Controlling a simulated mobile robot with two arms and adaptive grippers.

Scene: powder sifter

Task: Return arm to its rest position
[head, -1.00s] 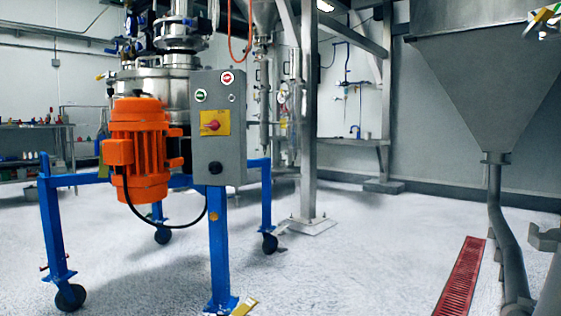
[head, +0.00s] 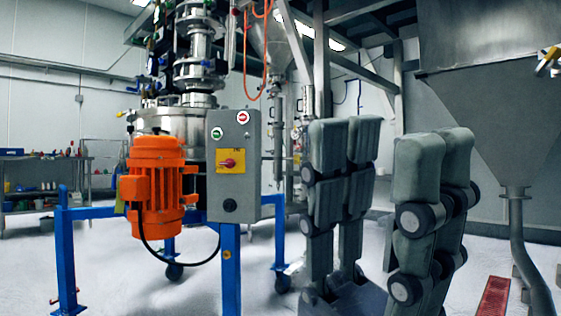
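The control box has a green button (head: 217,133), a red button (head: 243,117) and a red switch (head: 230,163) on a yellow plate.
The powder sifter's orange motor (head: 155,190) and blue wheeled frame (head: 66,262) stand at left. A large grey hopper (head: 490,105) with a down pipe is at right. A red floor grate (head: 494,298) lies below it. A shelf bench (head: 45,190) is at far left.

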